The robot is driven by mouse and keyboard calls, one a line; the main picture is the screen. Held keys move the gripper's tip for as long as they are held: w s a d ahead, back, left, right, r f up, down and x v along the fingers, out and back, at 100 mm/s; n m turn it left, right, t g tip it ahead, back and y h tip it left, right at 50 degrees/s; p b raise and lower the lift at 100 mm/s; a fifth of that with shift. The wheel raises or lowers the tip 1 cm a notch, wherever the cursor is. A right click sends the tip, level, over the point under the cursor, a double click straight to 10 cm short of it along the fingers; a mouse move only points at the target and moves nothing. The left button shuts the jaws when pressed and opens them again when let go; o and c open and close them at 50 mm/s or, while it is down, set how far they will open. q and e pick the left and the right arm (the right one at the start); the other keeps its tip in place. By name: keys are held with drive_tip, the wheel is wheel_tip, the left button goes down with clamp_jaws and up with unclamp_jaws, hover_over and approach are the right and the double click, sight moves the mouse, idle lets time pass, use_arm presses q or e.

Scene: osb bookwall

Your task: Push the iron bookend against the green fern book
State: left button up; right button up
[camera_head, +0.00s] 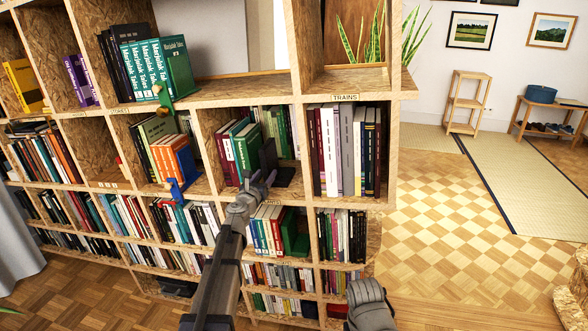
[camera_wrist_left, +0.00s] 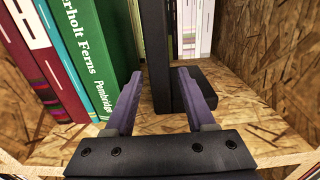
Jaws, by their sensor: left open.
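The green fern book (camera_head: 247,150) stands upright at the right end of a short row in a middle compartment of the shelf. In the left wrist view its spine, lettered "Ferns" (camera_wrist_left: 88,55), is on the left. The black iron bookend (camera_head: 268,156) stands to the right of it, its flat foot (camera_wrist_left: 208,88) extending right on the shelf board. A gap shows between book and bookend. My left gripper (camera_head: 262,180) is open at the compartment's front, its two purple-grey fingers (camera_wrist_left: 159,78) either side of the bookend's upright edge. Contact cannot be told.
More books (camera_wrist_left: 192,28) stand behind the bookend. Taller books (camera_head: 345,150) fill the compartment to the right, past an OSB divider (camera_head: 301,145). An orange book row with a blue bookend (camera_head: 177,188) is to the left. Bare board lies right of the bookend's foot.

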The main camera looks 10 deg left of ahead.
use_arm(q)
drive_tip(key=s, duration=0.9)
drive_tip(key=shift+s, duration=0.1)
